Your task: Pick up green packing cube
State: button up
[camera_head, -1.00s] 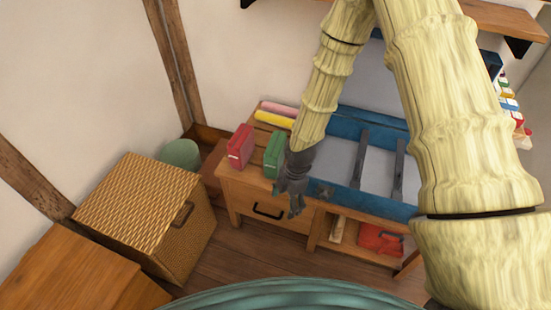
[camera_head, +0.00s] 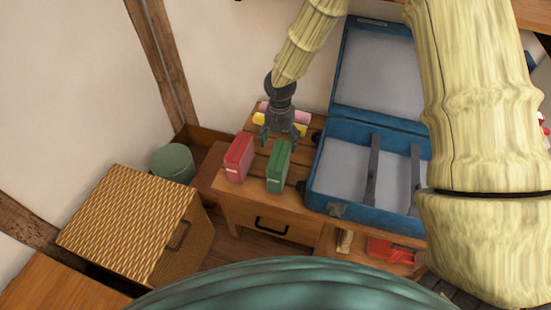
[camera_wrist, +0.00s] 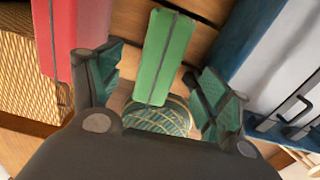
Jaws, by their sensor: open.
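The green packing cube (camera_head: 278,166) stands upright on the wooden bench top, between the red cube and the blue suitcase. My gripper (camera_head: 279,141) is open, above and just behind the green cube in the head view. In the wrist view the green cube (camera_wrist: 166,58) shows ahead, between the two spread fingers of my gripper (camera_wrist: 160,95). I see no contact between the fingers and the cube.
A red packing cube (camera_head: 239,157) stands close to the left. The open blue suitcase (camera_head: 318,196) lies close to the right. Pink and yellow rolls (camera_head: 300,117) lie behind. A wicker chest (camera_head: 125,220) and a green round container (camera_head: 172,163) are further left.

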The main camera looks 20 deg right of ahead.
aim_at(279, 153)
jog(key=shift+f, duration=0.8)
notch_tip(279, 153, down, 4)
jog(key=shift+r, duration=0.1)
jog(key=shift+s+f, duration=0.2)
jog(key=shift+f, duration=0.1)
jog(key=shift+s+a+f, duration=0.1)
jog(key=shift+s+f, duration=0.05)
jog(key=shift+f, duration=1)
jog(key=shift+s+a+f, duration=0.1)
jog(key=shift+f, duration=1)
jog(key=c, duration=1.3)
jog(key=shift+r, duration=0.1)
jog(key=shift+c, duration=0.2)
